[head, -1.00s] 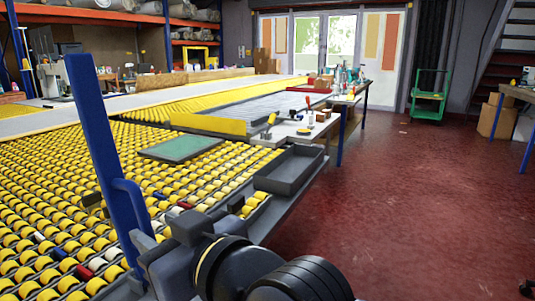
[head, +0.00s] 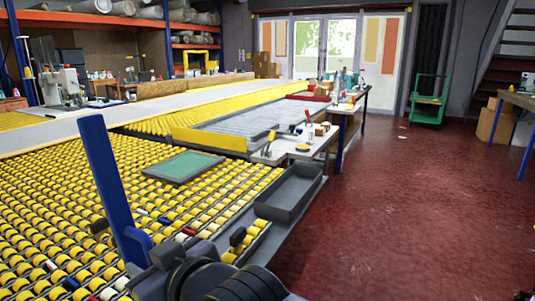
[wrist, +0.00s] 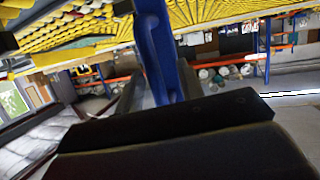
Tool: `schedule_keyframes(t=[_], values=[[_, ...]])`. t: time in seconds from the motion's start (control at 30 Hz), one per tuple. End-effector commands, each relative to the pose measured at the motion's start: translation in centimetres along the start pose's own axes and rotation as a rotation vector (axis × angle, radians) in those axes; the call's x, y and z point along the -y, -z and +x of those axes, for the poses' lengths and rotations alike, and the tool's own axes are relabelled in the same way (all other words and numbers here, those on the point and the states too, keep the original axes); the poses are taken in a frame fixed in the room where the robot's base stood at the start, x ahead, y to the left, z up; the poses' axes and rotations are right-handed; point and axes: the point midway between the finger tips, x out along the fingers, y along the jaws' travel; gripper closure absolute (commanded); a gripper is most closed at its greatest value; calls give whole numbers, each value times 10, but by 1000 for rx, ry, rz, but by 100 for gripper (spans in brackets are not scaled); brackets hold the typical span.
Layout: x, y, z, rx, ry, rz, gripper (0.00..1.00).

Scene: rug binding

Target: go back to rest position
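My gripper (head: 140,268) is at the bottom left of the head view, over the yellow roller table (head: 50,215). It appears shut on a blue tool (head: 103,165), a long flat bar with a loop handle low on its right side. The bar stands nearly upright, leaning a little left. In the wrist view the blue tool (wrist: 157,45) runs up between the grey fingers of my gripper (wrist: 158,88). A dark block across the lower picture hides its lower end.
A green-topped board (head: 184,167) lies on the rollers. An empty dark tray (head: 318,183) sits at the table's right edge. Beyond it is a side bench (head: 303,152) with small tools. A green cart (head: 427,108) stands at the back. The red floor (head: 420,210) at right is clear.

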Motion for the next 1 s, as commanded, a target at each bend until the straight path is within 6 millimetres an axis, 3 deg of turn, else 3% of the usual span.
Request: schedule_keyframes(t=[1.0], values=[[7,22,36,292,1,-60,64]])
